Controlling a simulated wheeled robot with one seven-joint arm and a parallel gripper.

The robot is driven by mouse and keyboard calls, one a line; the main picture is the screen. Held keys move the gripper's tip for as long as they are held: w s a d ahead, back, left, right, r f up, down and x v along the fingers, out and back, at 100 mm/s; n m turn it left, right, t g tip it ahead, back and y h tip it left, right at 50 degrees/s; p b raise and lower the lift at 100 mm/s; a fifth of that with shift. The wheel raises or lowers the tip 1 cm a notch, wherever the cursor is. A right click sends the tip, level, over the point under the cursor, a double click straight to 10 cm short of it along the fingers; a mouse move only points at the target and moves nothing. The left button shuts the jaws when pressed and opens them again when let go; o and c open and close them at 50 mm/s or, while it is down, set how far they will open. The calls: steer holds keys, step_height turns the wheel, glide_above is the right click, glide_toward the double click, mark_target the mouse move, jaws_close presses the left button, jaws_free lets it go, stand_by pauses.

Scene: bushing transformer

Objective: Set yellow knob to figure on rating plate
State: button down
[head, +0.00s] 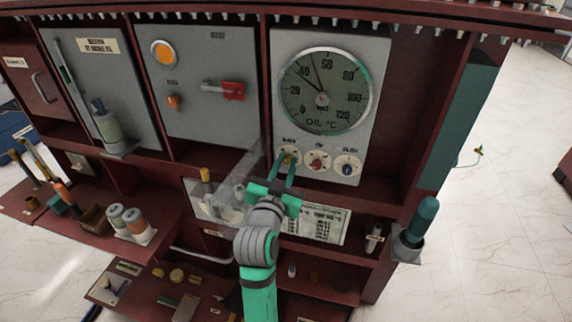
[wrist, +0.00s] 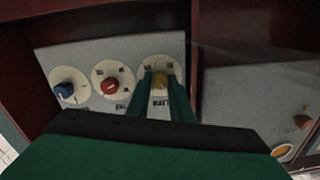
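The yellow knob (head: 289,158) is the leftmost of three dials below the round oil gauge (head: 324,91) in the head view. It also shows in the wrist view (wrist: 160,81), where the row is reversed. My gripper (head: 286,161) reaches up to this knob with its two fingers apart, one on each side. In the wrist view the fingers (wrist: 160,87) flank the knob; I cannot tell whether they touch it. The knob's pointer and dial figures are too small to read. The white rating plate (head: 322,226) is below, partly behind my gripper; its print is unreadable.
A red knob (head: 317,161) and a blue knob (head: 347,168) sit right of the yellow one in the head view. A shelf edge runs below the dials. A clear slanted panel (head: 238,176) stands left of my gripper. A green-handled tool (head: 421,222) is at right.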

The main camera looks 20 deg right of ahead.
steer(key=n, duration=0.5)
steer(key=shift+a, duration=0.1)
steer(key=shift+n, duration=1.8)
steer(key=c, duration=1.6)
jaws_free()
steer(key=shift+s, duration=0.1)
